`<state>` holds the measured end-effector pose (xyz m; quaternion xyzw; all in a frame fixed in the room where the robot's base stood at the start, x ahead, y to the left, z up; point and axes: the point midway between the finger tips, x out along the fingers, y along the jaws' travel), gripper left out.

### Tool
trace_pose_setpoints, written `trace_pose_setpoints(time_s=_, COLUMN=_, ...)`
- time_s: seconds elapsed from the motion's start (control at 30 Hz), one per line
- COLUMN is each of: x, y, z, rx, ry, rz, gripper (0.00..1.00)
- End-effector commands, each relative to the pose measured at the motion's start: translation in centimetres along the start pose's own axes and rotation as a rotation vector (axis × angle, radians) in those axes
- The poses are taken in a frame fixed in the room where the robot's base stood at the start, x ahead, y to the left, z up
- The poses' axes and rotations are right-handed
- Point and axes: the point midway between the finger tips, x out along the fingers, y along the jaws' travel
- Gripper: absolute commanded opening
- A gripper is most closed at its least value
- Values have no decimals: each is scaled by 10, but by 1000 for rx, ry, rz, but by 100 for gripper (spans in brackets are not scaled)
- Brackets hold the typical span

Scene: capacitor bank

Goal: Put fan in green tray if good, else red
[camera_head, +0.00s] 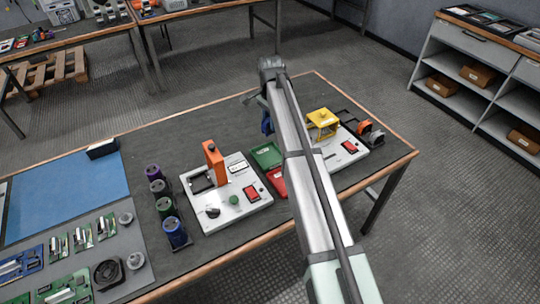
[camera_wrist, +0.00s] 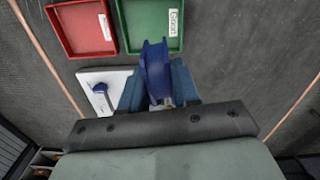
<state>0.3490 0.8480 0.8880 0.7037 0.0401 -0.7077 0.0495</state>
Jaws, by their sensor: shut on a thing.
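In the head view blue shows at my gripper (camera_head: 266,122), partly hidden by my arm. The green tray (camera_wrist: 135,25), with a label reading "Good", lies just beyond the held thing; it also shows in the head view (camera_head: 267,154). The red tray (camera_wrist: 80,28) lies beside it, left in the wrist view, and is partly hidden by my arm in the head view (camera_head: 277,180). Both visible tray floors look empty.
A black fan (camera_head: 107,273) lies on the grey mat among circuit boards. Another station with a yellow top (camera_head: 322,118) stands right of my arm.

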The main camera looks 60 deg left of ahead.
Motion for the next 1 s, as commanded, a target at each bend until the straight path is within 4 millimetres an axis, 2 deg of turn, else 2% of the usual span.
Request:
trace_pose_setpoints(time_s=0.03, x=3, y=4, z=14, rx=-7, ry=0, rz=1, gripper=0)
trace_pose_setpoints(time_s=0.1, x=8, y=13, z=23, rx=18, ry=1, rz=-1, gripper=0)
trace_pose_setpoints(time_s=0.37, x=11, y=13, z=22, rx=121, ry=6, rz=-13, gripper=0)
trace_pose_setpoints(time_s=0.57, x=34, y=13, z=22, rx=128, ry=5, rz=-11, gripper=0)
trace_pose_setpoints(time_s=0.7, x=58, y=13, z=21, rx=127, ry=5, rz=-11, gripper=0)
trace_pose_setpoints(time_s=1.0, x=83, y=12, z=21, rx=127, ry=5, rz=-12, gripper=0)
